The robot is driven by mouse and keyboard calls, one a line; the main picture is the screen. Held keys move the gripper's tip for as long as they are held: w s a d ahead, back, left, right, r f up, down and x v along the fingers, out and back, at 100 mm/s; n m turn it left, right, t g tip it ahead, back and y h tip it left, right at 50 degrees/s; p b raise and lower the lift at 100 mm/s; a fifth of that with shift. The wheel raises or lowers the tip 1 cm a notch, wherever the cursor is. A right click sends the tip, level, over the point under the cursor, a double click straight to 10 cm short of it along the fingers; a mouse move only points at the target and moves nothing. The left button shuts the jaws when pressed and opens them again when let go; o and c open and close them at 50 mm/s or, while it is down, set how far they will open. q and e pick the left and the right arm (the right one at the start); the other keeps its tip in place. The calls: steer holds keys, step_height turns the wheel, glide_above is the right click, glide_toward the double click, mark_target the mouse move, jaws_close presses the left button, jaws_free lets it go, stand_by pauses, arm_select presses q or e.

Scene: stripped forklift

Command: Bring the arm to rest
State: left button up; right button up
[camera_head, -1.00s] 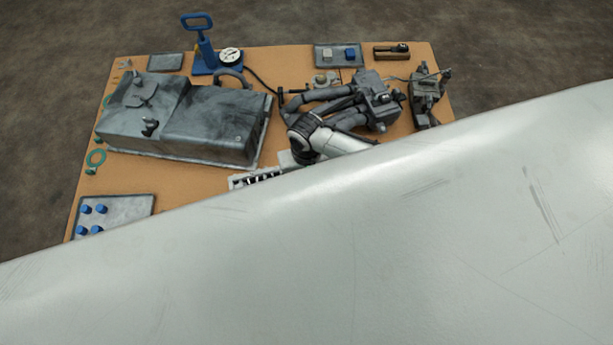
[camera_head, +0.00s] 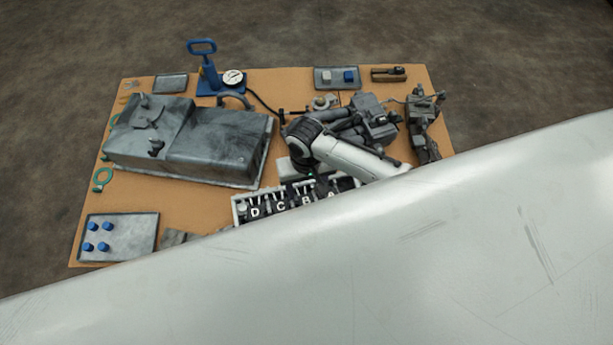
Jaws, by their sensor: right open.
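My right arm shows in the head view as a white link and a dark joint over the middle of the tan workbench (camera_head: 215,205). My right gripper (camera_head: 318,186) is small and dark, just below that joint, over the right part of a white rack (camera_head: 237,212) with lettered slots D, C, B and A. It is open. I cannot tell whether its fingers touch the rack, and no held thing shows. My left gripper is not in view.
A large pale, scratched surface (camera_head: 430,250) fills the lower right and hides the bench's near edge. A grey metal casing (camera_head: 215,140), a tray with blue caps (camera_head: 122,248), a blue pump (camera_head: 211,80) and grey pipework (camera_head: 370,118) crowd the bench.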

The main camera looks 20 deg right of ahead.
arm_select(q)
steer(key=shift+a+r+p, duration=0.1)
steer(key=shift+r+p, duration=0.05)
steer(key=shift+p, duration=0.2)
arm_select(e)
step_height(320, 180, up, 3)
steer(key=shift+f, duration=0.1)
steer(key=s+a+r+n+t+y, duration=0.1)
steer(key=s+a+r+n+y, duration=0.2)
steer(key=s, duration=0.5)
steer(key=s+d+r+t+h, duration=0.3)
steer(key=s+d+r, duration=0.7)
steer(key=d+r, duration=0.3)
steer(key=w+a+f+t+y, duration=0.3)
steer(key=w+a+f+t, duration=0.25)
steer(key=a, duration=0.25)
arm_select(q)
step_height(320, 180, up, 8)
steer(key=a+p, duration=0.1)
steer(key=p, duration=1.2)
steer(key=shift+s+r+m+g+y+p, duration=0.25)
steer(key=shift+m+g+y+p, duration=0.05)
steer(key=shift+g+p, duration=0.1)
arm_select(e)
step_height(320, 180, up, 8)
steer(key=d, duration=0.1)
steer(key=shift+d+g, duration=0.15)
steer(key=shift+g, duration=0.3)
